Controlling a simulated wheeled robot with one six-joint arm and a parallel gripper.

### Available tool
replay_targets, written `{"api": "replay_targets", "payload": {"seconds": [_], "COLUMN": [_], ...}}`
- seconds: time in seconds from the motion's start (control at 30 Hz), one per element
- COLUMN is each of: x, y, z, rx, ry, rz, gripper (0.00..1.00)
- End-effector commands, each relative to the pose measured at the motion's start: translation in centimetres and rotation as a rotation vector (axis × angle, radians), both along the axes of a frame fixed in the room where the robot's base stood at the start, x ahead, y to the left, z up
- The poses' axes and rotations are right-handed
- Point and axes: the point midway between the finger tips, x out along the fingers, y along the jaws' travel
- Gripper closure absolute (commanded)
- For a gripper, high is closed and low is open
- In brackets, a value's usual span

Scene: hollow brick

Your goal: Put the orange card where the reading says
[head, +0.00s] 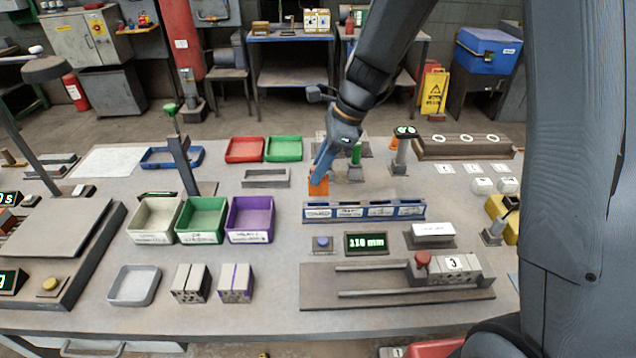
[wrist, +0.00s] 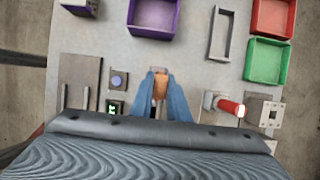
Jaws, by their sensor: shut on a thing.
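My gripper (head: 320,175) is shut on the orange card (head: 318,187), which hangs upright from the fingertips. In the wrist view my gripper (wrist: 160,80) shows with the orange card (wrist: 160,88) between its blue fingers. The card is near the left end of a blue rack (head: 363,213) with several white labels, too small to read surely. It appears above or behind the rack; I cannot tell the exact gap. The display (head: 366,243) in front of the rack reads 310 mm in green.
A blue button (head: 322,244) sits left of the display. A slide fixture (head: 398,283) with a red knob lies in front. A purple bin (head: 250,220) and green bin (head: 202,220) stand left. A grey open frame (head: 266,178) and red tray (head: 245,149) lie behind.

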Motion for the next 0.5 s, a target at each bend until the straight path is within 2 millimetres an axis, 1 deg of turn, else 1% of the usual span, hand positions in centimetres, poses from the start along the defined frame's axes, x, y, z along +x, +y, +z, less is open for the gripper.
{"api": "replay_targets", "payload": {"seconds": [0.1, 0.17, 0.27, 0.37, 0.5], "x": [0.1, 0.1, 0.0, 0.0, -0.1], "y": [0.0, 0.0, -0.7, -2.1, -4.8], "z": [1.5, 2.1, 2.9, 3.5, 3.9], "rx": [0.001, 0.001, -0.001, -0.002, -0.002], "ry": [-0.004, -0.003, -0.001, 0.002, 0.002], "rz": [0.001, 0.002, -0.001, -0.004, -0.005], "gripper": [1.0, 1.0, 1.0, 1.0, 1.0]}}
